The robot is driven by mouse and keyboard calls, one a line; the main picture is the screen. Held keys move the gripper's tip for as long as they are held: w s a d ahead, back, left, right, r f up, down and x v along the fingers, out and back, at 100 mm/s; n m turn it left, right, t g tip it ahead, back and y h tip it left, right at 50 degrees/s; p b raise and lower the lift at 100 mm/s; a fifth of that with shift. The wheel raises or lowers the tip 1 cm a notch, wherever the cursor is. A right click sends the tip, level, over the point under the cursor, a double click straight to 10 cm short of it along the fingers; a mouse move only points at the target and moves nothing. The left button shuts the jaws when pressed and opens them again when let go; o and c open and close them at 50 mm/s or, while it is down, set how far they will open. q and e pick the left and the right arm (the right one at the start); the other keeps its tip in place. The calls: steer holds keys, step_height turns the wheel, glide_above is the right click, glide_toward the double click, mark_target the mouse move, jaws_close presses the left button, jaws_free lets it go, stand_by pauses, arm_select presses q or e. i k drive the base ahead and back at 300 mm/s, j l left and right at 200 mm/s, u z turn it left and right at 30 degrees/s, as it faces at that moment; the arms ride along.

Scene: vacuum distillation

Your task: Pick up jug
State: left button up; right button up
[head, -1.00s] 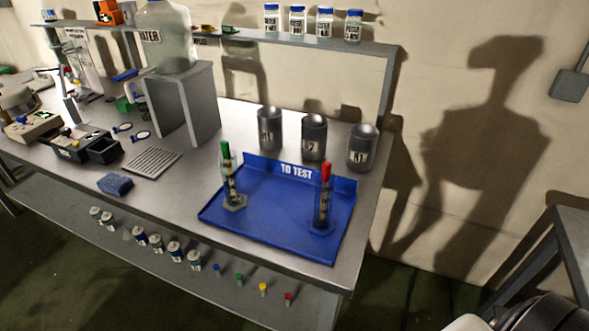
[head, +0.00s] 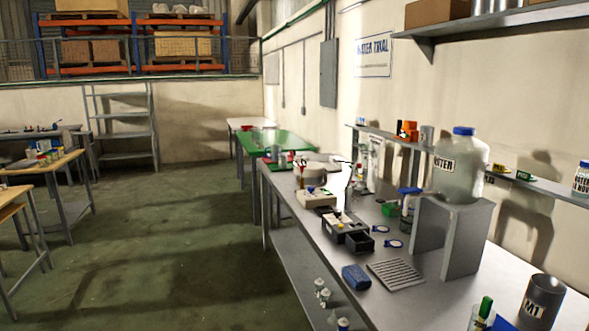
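A large clear jug (head: 460,165) with a blue cap and a label reading "WATER" stands upright on a grey stand (head: 466,240) on the metal bench, right of the middle in the head view. It looks whitish and translucent. A bright white shape (head: 341,186) rises from the bench behind the small box devices; I cannot tell what it is. Neither of my grippers is in view.
On the bench are a device with an open drawer (head: 362,242), a blue sponge (head: 356,277), a ribbed grey plate (head: 396,274) and a metal cup (head: 541,301). A shelf (head: 535,183) runs behind the jug. The floor (head: 170,250) left of the bench is open.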

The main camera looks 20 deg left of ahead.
mark_target(275, 150)
steer(key=i+j+u, duration=0.3)
steer(key=i+j, duration=0.15)
steer(key=i+j+u, duration=0.35)
steer(key=i, duration=0.3)
steer(key=i+j+u, duration=0.3)
steer(key=i, duration=0.25)
steer(key=i+l+u, duration=0.1)
steer(key=i+u, duration=0.2)
steer(key=i, duration=0.3)
steer(key=i+z, duration=0.2)
steer(key=i, duration=0.3)
steer(key=i+j+z, duration=0.2)
steer(key=i, duration=0.25)
steer(key=i+j+z, duration=0.2)
steer(key=i, duration=0.3)
steer(key=i+j+z, duration=0.2)
steer(key=i, duration=0.25)
steer(key=j, duration=0.1)
